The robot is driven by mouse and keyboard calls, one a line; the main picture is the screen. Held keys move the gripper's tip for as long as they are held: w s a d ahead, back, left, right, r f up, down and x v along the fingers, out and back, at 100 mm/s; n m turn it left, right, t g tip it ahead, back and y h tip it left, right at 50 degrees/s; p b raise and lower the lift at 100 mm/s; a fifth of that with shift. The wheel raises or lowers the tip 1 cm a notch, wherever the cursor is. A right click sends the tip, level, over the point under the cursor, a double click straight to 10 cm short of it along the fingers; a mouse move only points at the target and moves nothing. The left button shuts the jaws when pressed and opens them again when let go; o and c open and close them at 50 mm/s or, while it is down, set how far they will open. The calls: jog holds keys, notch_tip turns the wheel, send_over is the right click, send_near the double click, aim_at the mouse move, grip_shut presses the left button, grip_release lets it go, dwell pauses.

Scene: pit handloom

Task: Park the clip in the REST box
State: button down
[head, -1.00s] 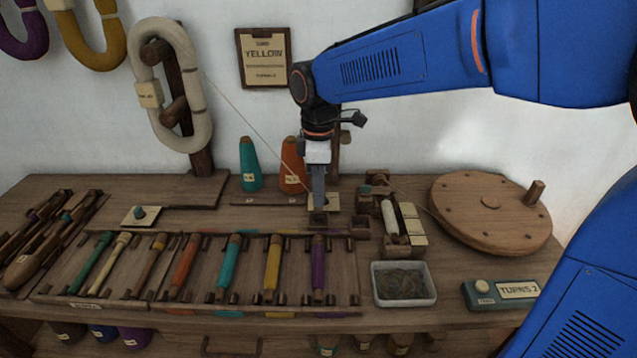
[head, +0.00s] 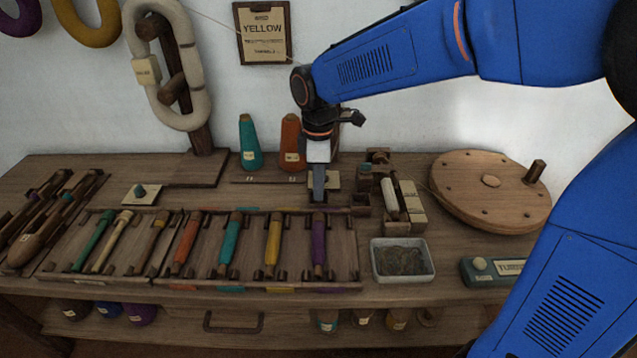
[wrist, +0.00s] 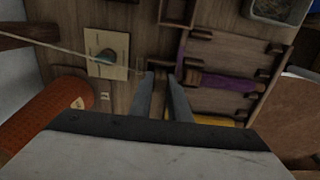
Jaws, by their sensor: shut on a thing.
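My gripper (head: 319,199) points straight down, low over the bench behind the purple bobbin. In the wrist view its two fingers (wrist: 160,92) are close together around a narrow brown piece (wrist: 159,95), which looks like the clip; most of it is hidden by the fingers. A small open-topped wooden box (head: 360,204) stands just right of the gripper; it also shows at the top of the wrist view (wrist: 178,12). No REST label can be read, so I cannot tell whether this is the REST box.
The purple bobbin (head: 318,245) lies in the rack in front. An orange cone (head: 291,143) and a teal cone (head: 249,143) stand behind. A metal tray (head: 402,260) and a round wooden wheel (head: 490,190) are at right. A pale thread (wrist: 45,40) crosses the wrist view.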

jog(key=c, duration=1.3)
grip_release()
jog(key=shift+o, duration=0.2)
jog(key=shift+r, duration=4.05)
